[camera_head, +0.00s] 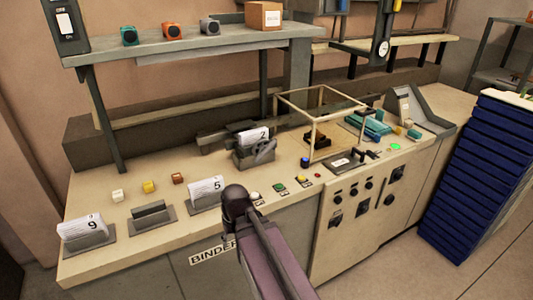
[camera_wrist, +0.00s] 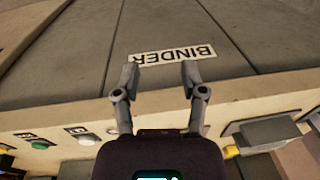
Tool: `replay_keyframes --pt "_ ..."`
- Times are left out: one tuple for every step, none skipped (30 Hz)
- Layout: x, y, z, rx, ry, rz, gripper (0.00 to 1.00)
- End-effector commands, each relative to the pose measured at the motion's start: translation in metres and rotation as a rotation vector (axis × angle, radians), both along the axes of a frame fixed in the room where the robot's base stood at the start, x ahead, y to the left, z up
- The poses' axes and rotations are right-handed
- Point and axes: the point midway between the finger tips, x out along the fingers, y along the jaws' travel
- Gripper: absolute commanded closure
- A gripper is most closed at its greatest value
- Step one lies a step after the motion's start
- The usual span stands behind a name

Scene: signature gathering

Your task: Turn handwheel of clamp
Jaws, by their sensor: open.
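A grey metal clamp (camera_head: 254,156) stands on the bench near the middle of the head view, with white sheets (camera_head: 253,138) marked 2 in it. A small grey part sticks out on its right side; I cannot tell clearly whether this is the handwheel. My gripper (camera_wrist: 159,68) shows in the wrist view with its two fingers apart and nothing between them. It points toward the bench front with the BINDER label (camera_wrist: 172,55). In the head view my arm comes from below and hides part of the bench edge; the fingers do not show there. The clamp is not recognizable in the wrist view.
Sheets marked 5 (camera_head: 205,190) and 9 (camera_head: 82,229) stand in holders at the left. A clear-sided frame box (camera_head: 320,110) stands right of the clamp. Buttons (camera_head: 279,186) line the front edge. A shelf (camera_head: 190,48) overhangs the back. Blue stacked trays (camera_head: 475,170) are at the right.

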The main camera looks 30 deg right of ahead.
Motion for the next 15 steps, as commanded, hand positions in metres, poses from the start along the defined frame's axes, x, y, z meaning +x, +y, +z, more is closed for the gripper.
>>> replay_keyframes --pt "0.008 -0.005 0.0 0.031 -0.017 -0.01 0.46" --pt "0.013 -0.008 0.0 0.053 -0.03 -0.015 0.46" --pt "0.019 -0.011 0.001 0.083 -0.05 -0.022 0.46" --pt "0.024 -0.014 0.002 0.107 -0.066 -0.028 0.46" --pt "0.029 -0.018 0.003 0.131 -0.084 -0.035 0.46" --pt "0.036 -0.022 0.005 0.166 -0.107 -0.044 0.46" --pt "0.042 -0.026 0.006 0.19 -0.127 -0.051 0.46" --pt "0.047 -0.031 0.008 0.214 -0.147 -0.059 0.46" --pt "0.054 -0.036 0.01 0.246 -0.175 -0.07 0.46" --pt "0.059 -0.041 0.012 0.268 -0.196 -0.079 0.46" --pt "0.064 -0.046 0.014 0.29 -0.218 -0.088 0.46" --pt "0.071 -0.053 0.017 0.32 -0.248 -0.1 0.46" --pt "0.076 -0.058 0.02 0.341 -0.27 -0.11 0.46" --pt "0.081 -0.064 0.023 0.361 -0.294 -0.12 0.46" --pt "0.088 -0.073 0.026 0.389 -0.326 -0.135 0.46"
